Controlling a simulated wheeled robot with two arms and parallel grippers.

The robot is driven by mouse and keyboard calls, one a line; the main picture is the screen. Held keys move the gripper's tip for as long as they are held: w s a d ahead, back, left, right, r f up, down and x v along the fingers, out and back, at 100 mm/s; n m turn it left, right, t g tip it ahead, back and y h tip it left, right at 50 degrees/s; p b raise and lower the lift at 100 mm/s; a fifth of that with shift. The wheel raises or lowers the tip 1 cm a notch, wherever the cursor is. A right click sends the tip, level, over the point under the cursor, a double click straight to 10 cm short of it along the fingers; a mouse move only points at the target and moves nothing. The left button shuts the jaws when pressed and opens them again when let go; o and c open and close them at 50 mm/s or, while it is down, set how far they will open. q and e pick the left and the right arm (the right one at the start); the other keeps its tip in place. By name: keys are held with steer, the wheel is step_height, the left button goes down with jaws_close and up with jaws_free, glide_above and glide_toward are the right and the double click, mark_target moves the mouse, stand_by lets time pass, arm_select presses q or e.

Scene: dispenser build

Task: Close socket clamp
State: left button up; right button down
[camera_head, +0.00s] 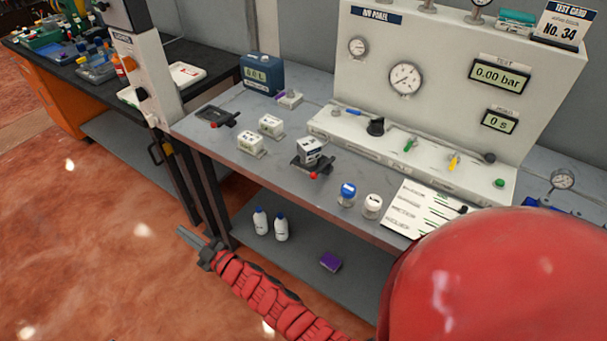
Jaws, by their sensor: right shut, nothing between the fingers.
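A dark socket (300,164) stands on the bench with a grey-white block (309,149) in it. Its clamp lever ends in a red knob (313,175) at the front; I cannot tell whether the clamp is open or closed. A second dark socket (209,112), also with a red-tipped lever, lies further left and looks empty. My right gripper (184,234) is shut and empty. It shows in front of the bench, left of and lower in the picture than the sockets, apart from both. My left gripper is not in view.
Two white blocks (250,143) (270,125) stand between the sockets. A blue-lidded jar (347,194) and a white-lidded jar (372,205) are right of the occupied socket. The gauge panel (440,55) rises behind. Two white bottles (281,228) and a purple box (330,262) are on the lower shelf.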

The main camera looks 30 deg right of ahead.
steer(key=w+d+f+g+h, duration=0.2)
steer(key=w+f+h, duration=0.25)
steer(key=f, duration=0.25)
steer(key=w+d+f+m+g+h+b, duration=0.25)
steer(key=w+d+g+h, duration=0.2)
steer(key=d+h, duration=0.55)
steer(key=s+d+r+m+g+h, duration=0.4)
steer(key=s+d+r+h, duration=0.1)
steer(key=r, duration=0.4)
steer(key=s+d+r+m+g+h, duration=0.4)
steer(key=s+d+r+g+h, duration=0.1)
steer(key=r, duration=0.4)
steer(key=shift+s+d+m+h, duration=0.35)
steer(key=shift+s+d, duration=0.15)
steer(key=shift+d, duration=0.5)
steer(key=shift+r, duration=0.1)
